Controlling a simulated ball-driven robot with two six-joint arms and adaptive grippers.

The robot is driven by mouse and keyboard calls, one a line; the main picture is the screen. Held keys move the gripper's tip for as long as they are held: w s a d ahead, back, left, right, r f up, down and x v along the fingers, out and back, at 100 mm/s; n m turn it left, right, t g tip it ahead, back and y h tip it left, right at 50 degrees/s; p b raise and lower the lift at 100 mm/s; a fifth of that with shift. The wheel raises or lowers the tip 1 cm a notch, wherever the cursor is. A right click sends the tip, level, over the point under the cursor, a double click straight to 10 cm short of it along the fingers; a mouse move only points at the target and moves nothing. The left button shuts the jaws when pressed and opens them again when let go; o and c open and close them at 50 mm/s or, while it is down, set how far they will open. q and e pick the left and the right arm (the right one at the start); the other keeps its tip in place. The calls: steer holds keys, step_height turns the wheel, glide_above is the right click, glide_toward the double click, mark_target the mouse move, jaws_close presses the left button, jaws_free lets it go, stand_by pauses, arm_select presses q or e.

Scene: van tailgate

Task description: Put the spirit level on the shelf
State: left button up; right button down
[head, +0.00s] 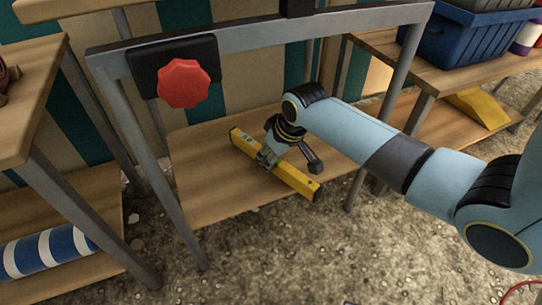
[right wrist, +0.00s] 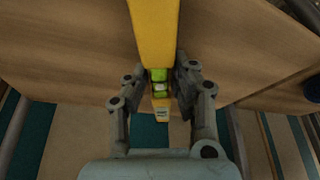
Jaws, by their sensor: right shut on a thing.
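The spirit level (head: 296,180) is a long yellow bar over the low wooden shelf (head: 205,190) between grey metal legs. My right gripper (head: 267,157) is shut on the level near its middle. In the right wrist view the yellow level (right wrist: 154,35) runs between the two fingers of my right gripper (right wrist: 163,92), with a green vial showing. The level lies at a slant, its near right end close to the shelf's front edge. I cannot tell whether it touches the shelf board. My left gripper is not in view.
A grey frame (head: 260,32) with a red knob (head: 184,84) stands above the shelf. At right a blue crate (head: 470,38) sits on a wooden bench above a yellow object (head: 478,107). A blue and white striped roll (head: 48,250) lies on the lower left shelf.

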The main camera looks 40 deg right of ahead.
steer(key=shift+f, duration=0.5)
steer(key=c, duration=1)
jaws_free()
steer(key=shift+c, duration=0.2)
